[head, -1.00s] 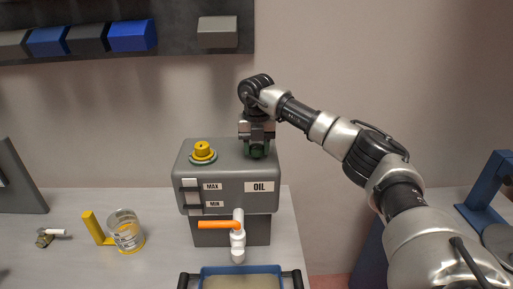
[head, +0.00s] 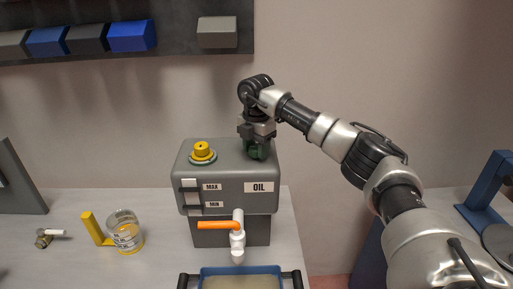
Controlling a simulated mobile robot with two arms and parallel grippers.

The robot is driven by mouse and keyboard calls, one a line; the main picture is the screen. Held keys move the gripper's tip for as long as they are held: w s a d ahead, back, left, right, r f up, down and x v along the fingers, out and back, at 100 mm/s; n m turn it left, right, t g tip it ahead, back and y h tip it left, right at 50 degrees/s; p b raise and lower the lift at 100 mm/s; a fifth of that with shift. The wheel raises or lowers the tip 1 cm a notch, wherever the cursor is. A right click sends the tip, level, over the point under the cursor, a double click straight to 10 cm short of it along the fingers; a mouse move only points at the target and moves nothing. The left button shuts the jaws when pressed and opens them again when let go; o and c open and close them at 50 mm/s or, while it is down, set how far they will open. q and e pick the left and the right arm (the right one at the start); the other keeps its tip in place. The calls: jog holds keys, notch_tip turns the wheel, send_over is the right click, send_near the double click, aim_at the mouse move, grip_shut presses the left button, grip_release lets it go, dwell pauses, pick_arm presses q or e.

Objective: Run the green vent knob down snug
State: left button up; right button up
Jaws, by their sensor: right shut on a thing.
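The green vent knob (head: 257,151) sits on top of the grey oil tank (head: 230,172), towards its right end. My right gripper (head: 257,141) points down from above and is shut on the knob. Its fingers hide the knob's upper part, and the seam between knob and tank is too small to judge. My left gripper is not in view.
A yellow cap (head: 203,150) stands on the tank's left top. An orange-handled tap (head: 219,225) sticks out in front, above a blue tray (head: 241,270). A clear jug (head: 125,231) with a yellow handle and a small fitting (head: 45,238) stand left on the bench.

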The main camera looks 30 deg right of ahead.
aim_at(256, 146)
jog(key=shift+w+r, duration=0.1)
jog(key=shift+r, duration=0.2)
jog(key=o, duration=0.9)
jog(key=shift+f, duration=0.2)
jog(key=shift+o, duration=0.2)
jog(key=shift+r, duration=0.3)
notch_tip(256, 146, up, 9)
jog(key=b, duration=0.2)
jog(key=shift+a+b, duration=0.1)
jog(key=shift+b, duration=0.25)
jog(key=shift+r, duration=0.65)
